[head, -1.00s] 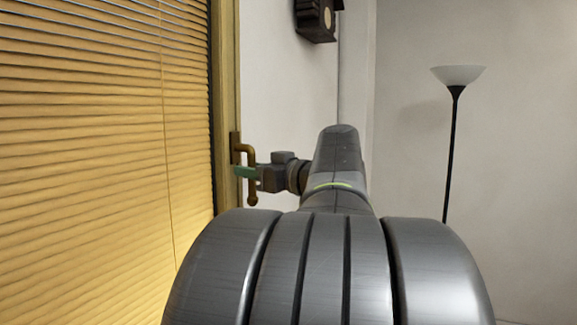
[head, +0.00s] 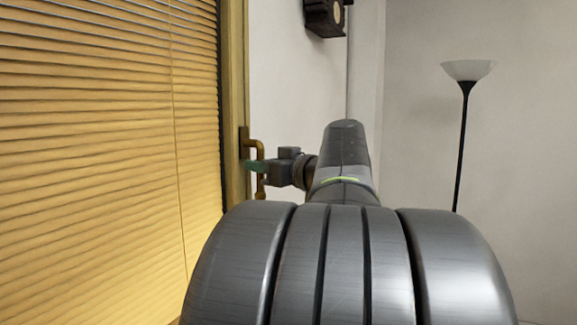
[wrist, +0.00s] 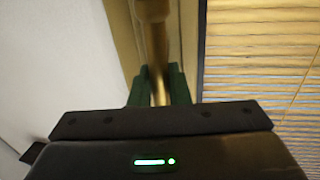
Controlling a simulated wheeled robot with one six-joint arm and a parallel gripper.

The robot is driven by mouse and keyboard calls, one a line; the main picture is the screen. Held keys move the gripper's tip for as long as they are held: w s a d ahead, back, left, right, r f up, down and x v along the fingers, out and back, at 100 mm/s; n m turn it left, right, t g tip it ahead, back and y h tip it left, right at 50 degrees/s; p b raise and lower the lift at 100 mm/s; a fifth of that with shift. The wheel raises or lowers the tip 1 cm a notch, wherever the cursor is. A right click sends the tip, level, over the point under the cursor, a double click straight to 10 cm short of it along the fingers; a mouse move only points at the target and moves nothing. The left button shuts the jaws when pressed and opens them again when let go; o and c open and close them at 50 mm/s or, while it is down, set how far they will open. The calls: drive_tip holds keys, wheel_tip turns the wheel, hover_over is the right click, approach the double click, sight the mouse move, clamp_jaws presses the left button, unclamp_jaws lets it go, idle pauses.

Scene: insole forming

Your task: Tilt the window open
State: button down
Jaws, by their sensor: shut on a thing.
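The window is at the left in the head view, with lowered yellow blinds (head: 110,150) and a wooden frame (head: 234,90) along its right edge. Its brass handle (head: 260,153) is on that frame; the grip hangs downward. My gripper (head: 255,166) reaches the handle from the right, its green fingers at the handle's grip. In the wrist view the two green fingers (wrist: 159,86) stand on either side of the brass handle (wrist: 156,45) and are shut on it. The wrist body hides the handle's near end there.
A black floor lamp with a white shade (head: 468,70) stands at the right.

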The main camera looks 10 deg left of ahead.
sight(236, 161)
drive_tip(key=m, duration=0.1)
drive_tip(key=s+m, duration=0.1)
drive_tip(key=m, duration=0.1)
drive_tip(key=shift+s+a+r+h, duration=0.15)
drive_tip(key=shift+a+r+h, duration=0.1)
drive_tip(key=shift+h, duration=0.05)
drive_tip(key=m+p, duration=0.1)
drive_tip(key=s+m+g, duration=0.1)
drive_tip(key=r+m+p, duration=0.1)
drive_tip(key=m, duration=0.1)
drive_tip(key=shift+s+a+p, duration=0.2)
drive_tip(key=shift+a+p, duration=0.05)
drive_tip(key=shift+p, duration=0.1)
drive_tip(key=shift+s+a+r+m+g+p, duration=0.1)
drive_tip(key=shift+s+r+m+g+p, duration=0.3)
drive_tip(key=shift+m+p, duration=0.85)
drive_tip(key=shift+s+a+r+m+g+p, duration=0.1)
drive_tip(key=shift+r+m+g+p, duration=0.4)
drive_tip(key=shift+m+p, duration=0.75)
drive_tip(key=shift+s+a+r+m+g+p, duration=0.15)
drive_tip(key=shift+r+m+g+p, duration=0.35)
drive_tip(key=shift+m+p, duration=0.75)
drive_tip(key=shift+d, duration=0.1)
